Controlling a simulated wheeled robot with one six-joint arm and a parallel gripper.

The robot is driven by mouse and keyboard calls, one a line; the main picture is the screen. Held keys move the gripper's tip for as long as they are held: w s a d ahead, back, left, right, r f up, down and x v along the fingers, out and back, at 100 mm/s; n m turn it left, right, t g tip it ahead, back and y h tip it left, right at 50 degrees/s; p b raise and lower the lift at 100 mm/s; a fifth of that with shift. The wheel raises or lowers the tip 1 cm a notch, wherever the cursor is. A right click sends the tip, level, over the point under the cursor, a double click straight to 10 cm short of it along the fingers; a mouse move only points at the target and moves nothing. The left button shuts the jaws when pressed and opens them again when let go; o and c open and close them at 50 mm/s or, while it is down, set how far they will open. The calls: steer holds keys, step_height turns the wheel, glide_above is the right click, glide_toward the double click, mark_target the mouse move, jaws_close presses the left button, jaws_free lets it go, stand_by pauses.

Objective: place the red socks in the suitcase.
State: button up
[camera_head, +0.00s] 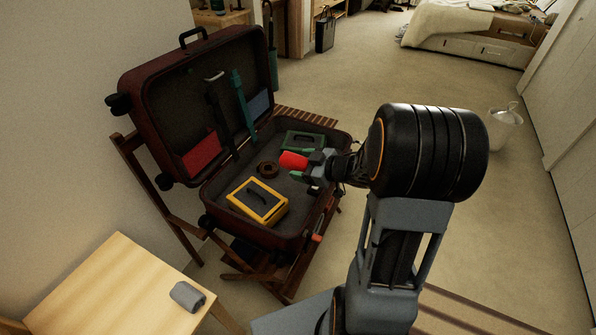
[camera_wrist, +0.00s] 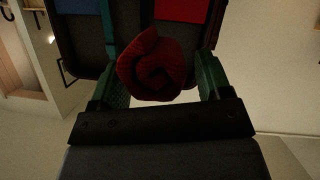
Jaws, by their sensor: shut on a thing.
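The red socks (camera_head: 293,160) are a rolled bundle held at the end of my gripper (camera_head: 314,167). In the wrist view the rolled red socks (camera_wrist: 152,66) sit between the green finger pads of my gripper (camera_wrist: 158,84). The open dark red suitcase (camera_head: 330,139) rests on a wooden folding rack, its lid leaning back to the left. In the head view my gripper and the socks appear over the right part of the suitcase's lower half. I cannot tell how high they are above its floor.
In the suitcase's lower half lie a yellow-framed case (camera_head: 257,201), a dark green box (camera_head: 302,141) and a small brown round thing (camera_head: 268,169). A wooden table (camera_head: 112,292) with a grey roll (camera_head: 187,296) stands at front left. A white bin (camera_head: 505,128) stands right.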

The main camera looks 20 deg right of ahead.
steer(key=w+d+f+b, duration=0.2)
steer(key=w+d+f, duration=0.1)
steer(key=f, duration=0.3)
steer(key=w+d+f+b, duration=0.2)
steer(key=w+d+f, duration=0.1)
steer(key=w+f, duration=0.3)
steer(key=shift+d, duration=0.3)
steer(key=shift+w, duration=0.1)
steer(key=shift+f, duration=0.6)
steer(key=o, duration=0.9)
steer(key=shift+r, duration=0.15)
